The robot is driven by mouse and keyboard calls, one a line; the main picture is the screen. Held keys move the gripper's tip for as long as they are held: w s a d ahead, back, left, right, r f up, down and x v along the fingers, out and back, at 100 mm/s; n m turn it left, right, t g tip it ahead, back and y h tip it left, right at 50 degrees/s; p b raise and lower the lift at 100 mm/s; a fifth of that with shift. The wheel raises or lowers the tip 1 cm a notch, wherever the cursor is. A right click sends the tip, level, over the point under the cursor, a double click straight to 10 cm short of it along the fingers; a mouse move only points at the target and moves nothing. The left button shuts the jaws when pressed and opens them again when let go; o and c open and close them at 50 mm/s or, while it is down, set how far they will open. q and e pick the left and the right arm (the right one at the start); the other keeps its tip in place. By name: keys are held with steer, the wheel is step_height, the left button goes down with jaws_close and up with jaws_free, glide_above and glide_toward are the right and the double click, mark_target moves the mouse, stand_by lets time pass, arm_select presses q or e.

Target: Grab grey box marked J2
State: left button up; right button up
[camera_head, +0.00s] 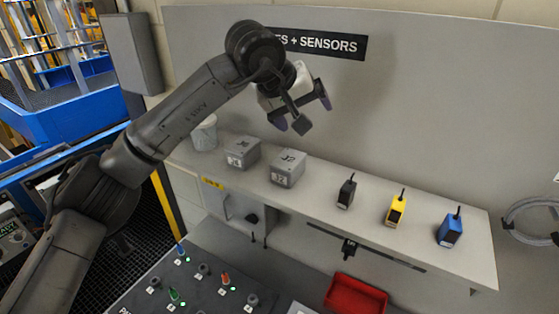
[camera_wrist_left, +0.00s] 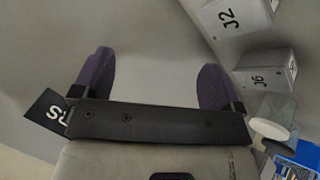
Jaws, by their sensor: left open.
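The grey box marked J2 (camera_head: 287,169) sits on the pale shelf, with its label on top and on the front face. It also shows at the upper right edge of the left wrist view (camera_wrist_left: 234,20), partly cut off. My left gripper (camera_head: 303,113) is open and empty in front of the back wall, above the J2 box and apart from it. In the left wrist view its two purple fingers (camera_wrist_left: 155,80) stand wide apart with bare pale surface between them. My right gripper is in neither view.
A similar grey box marked J6 (camera_head: 243,153) stands just left of J2, and a white cylinder (camera_head: 205,134) further left. Black (camera_head: 346,192), yellow (camera_head: 396,211) and blue (camera_head: 450,231) sensors stand to the right. A red bin (camera_head: 355,297) lies below the shelf.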

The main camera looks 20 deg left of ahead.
mark_target(288, 159)
arm_select(q)
steer(key=s+a+f+m+g+y, duration=0.2)
steer(key=s+a+f+m+y, duration=0.1)
steer(key=a+m, duration=0.1)
steer(key=w+f, duration=0.1)
steer(key=f, duration=0.1)
steer(key=w+f+m+p, duration=0.1)
steer(key=f, duration=0.2)
steer(key=w+f+m, duration=0.1)
steer(key=f, duration=0.1)
steer(key=shift+d+f+g+p, duration=0.25)
steer(key=shift+f+g+p, duration=0.05)
steer(key=shift+p, duration=0.05)
steer(key=p+x, duration=0.2)
steer(key=x, duration=0.2)
steer(key=shift+d+f, duration=0.1)
steer(key=shift+f, duration=0.05)
steer(key=shift+w+f, duration=0.2)
steer(key=shift+f, duration=0.2)
steer(key=shift+c, duration=0.3)
steer(key=c, duration=1)
